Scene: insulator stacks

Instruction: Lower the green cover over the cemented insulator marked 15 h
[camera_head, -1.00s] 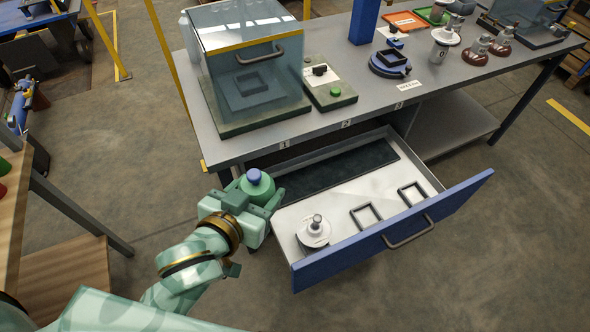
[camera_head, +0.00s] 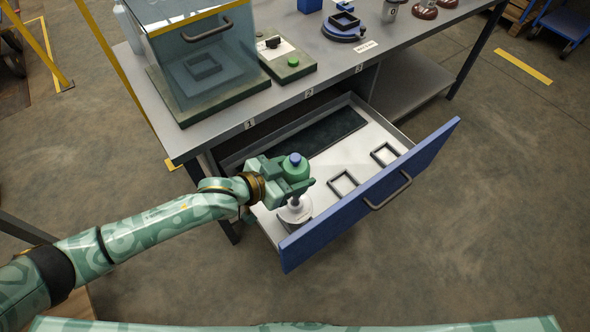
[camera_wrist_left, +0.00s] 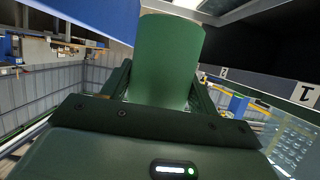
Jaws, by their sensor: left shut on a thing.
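The green cover (camera_head: 294,169), with a blue knob on top, is held in my left gripper (camera_head: 297,178), which is shut on it. In the left wrist view the cover (camera_wrist_left: 168,60) stands between the fingers. Below it in the open drawer is a white insulator (camera_head: 293,213) with a metal top, at the drawer's near left corner. In the head view the cover appears just above the insulator's top; I cannot tell whether they touch. The insulator's marking is not readable. My right gripper is not in view.
The drawer (camera_head: 372,199) is pulled out, with two empty dark square frames (camera_head: 343,183) and a dark mat inside. Its blue front stands close to the insulator. A clear-walled box (camera_head: 200,57) and a switch panel (camera_head: 283,60) stand on the bench above.

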